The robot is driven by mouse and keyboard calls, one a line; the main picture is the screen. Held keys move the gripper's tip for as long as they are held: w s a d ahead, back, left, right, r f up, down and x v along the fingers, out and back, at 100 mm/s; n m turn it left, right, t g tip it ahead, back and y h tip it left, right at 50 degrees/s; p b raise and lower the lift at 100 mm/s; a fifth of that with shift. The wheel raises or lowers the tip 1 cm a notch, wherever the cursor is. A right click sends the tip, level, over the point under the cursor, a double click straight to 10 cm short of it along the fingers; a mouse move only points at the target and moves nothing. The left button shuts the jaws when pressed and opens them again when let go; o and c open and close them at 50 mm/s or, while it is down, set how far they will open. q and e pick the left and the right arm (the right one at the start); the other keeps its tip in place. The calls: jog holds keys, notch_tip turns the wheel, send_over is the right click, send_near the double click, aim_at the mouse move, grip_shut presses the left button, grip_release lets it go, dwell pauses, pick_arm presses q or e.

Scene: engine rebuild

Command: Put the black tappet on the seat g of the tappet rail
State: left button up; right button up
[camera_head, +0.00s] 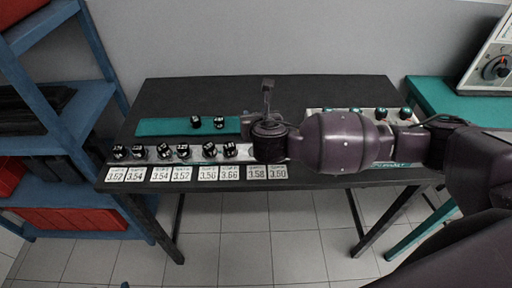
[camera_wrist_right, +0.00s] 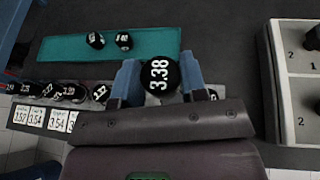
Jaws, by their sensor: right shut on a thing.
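My right gripper (camera_head: 268,122) is over the right part of the tappet rail (camera_head: 246,154). It is shut on a black tappet (camera_wrist_right: 160,76) with a white number that reads like 3.38, held between the two blue-grey fingers in the right wrist view (camera_wrist_right: 158,70). In the head view my gripper and wrist hide this tappet and the rail's right seats. Several black tappets (camera_head: 209,150) stand in a row on the rail left of the gripper. I cannot tell whether the held tappet touches the rail. My left gripper is not in view.
Two black tappets (camera_head: 219,122) sit on a green mat (camera_head: 160,128) behind the rail. White number cards (camera_head: 229,172) lie along the table's front edge. A pale tray (camera_wrist_right: 296,92) with numbered places is right of the gripper. The table's back (camera_head: 205,95) is clear.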

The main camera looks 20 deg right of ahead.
notch_tip(320, 180, down, 6)
jog(key=shift+f+b, duration=0.25)
jog(key=shift+b, duration=0.15)
jog(key=shift+f+b, duration=0.45)
jog(key=shift+f, duration=2)
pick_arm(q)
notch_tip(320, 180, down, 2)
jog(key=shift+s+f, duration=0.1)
pick_arm(e)
jog(key=o, duration=0.6)
jog(key=shift+o, duration=0.2)
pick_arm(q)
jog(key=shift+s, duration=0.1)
